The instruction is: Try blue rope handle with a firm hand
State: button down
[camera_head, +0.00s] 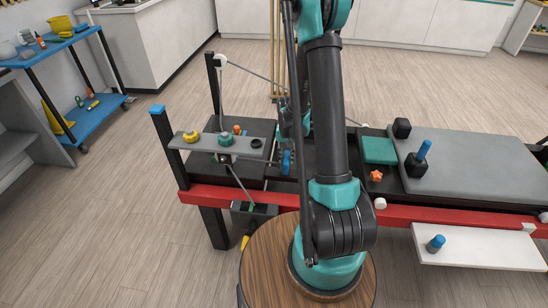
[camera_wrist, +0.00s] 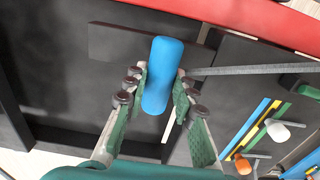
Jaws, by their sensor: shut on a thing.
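The blue rope handle (camera_wrist: 162,72) is a smooth blue cylinder between the two green-padded fingers of my gripper (camera_wrist: 160,88) in the wrist view. The fingers are closed on its lower part, and its upper end sticks out past them. In the head view the blue handle (camera_head: 286,162) shows small beside my arm, over the dark middle of the red-edged bench.
A grey slab (camera_head: 470,160) and a black block with a blue peg (camera_head: 424,150) lie to the right. A white shelf (camera_head: 480,250) juts out in front. A blue cart (camera_head: 75,50) stands far left.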

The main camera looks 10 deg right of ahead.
jog(key=shift+s+d, duration=0.2)
jog(key=shift+d, duration=0.45)
jog(key=shift+s+d, duration=0.2)
jog(key=shift+d, duration=0.4)
dwell(0.8)
jog(key=shift+a, duration=0.2)
dwell(0.3)
jog(key=c, duration=1.2)
grip_release()
jog(key=shift+o, duration=0.2)
jog(key=shift+w+r, duration=0.1)
notch_tip(320, 180, up, 19)
